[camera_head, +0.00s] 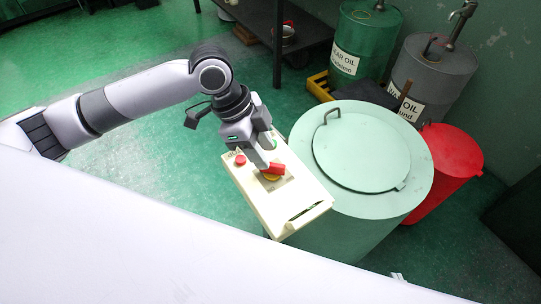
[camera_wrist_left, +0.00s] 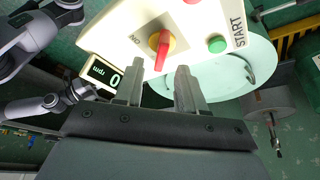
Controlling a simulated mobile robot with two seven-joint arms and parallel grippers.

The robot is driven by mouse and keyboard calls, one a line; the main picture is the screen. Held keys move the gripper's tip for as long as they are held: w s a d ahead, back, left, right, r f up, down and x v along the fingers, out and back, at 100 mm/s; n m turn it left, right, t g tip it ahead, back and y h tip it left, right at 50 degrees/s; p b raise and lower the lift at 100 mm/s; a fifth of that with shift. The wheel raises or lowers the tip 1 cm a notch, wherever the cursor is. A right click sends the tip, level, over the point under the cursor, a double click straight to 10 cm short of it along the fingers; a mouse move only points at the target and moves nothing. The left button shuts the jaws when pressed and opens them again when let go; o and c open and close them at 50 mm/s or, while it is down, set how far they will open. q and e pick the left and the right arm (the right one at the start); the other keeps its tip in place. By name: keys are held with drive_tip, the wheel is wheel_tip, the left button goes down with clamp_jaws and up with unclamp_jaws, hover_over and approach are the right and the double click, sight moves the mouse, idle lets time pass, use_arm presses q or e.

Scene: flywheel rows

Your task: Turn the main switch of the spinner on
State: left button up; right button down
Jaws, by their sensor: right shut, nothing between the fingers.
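The spinner's control box (camera_head: 299,206) is cream, with a sloped top panel beside the pale green drum spinner (camera_head: 405,187). Its main switch (camera_head: 277,168) is a red handle on a yellow disc. In the left wrist view the switch (camera_wrist_left: 159,48) stands roughly upright in the picture, near a partly readable label. My left gripper (camera_wrist_left: 157,68) is open, its two fingers apart and pointing at the switch, which shows just beyond the fingertips; contact cannot be told. In the head view my left gripper (camera_head: 264,160) partly covers the switch.
A green START button (camera_wrist_left: 217,44) and a red button (camera_head: 240,160) are on the panel. A small display (camera_wrist_left: 105,79) shows 0 rpm. A red drum (camera_head: 452,160) and oil barrels (camera_head: 366,45) stand behind the spinner. Green floor is free at the left.

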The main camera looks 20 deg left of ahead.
sight(272, 164)
use_arm(q)
drive_tip(key=shift+x, duration=2.05)
clamp_jaws()
